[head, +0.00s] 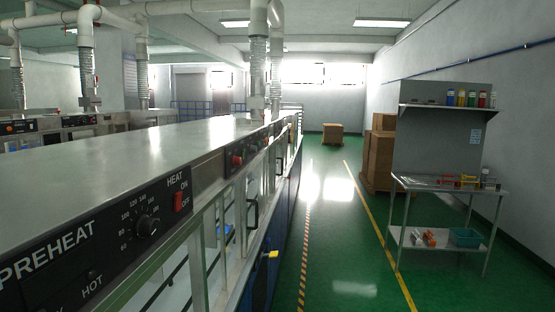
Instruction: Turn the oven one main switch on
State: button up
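A long metal oven line runs along the left, with a black control panel (75,245) on its near end. The panel carries the words PREHEAT, HEAT and HOT. A round black dial (146,225) with numbers around it sits on the panel. Right of it is a red switch (179,201) marked ON and OFF; I cannot tell its position. Further along, a second panel has red controls (237,161), too small to read. No label naming an oven one main switch is legible. My gripper does not show.
A yellow handle-like part (272,254) sticks out from the oven line's side. The green aisle (330,215) is clear. A metal table (447,185) with small items and a teal bin (466,237) stands right. Stacked boxes (380,155) and a further box (333,134) stand beyond.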

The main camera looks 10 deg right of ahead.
aim_at(236, 161)
jog(key=z, duration=0.25)
jog(key=i, duration=0.55)
jog(key=z, duration=0.65)
jog(key=i, duration=1.85)
jog(key=u, duration=0.6)
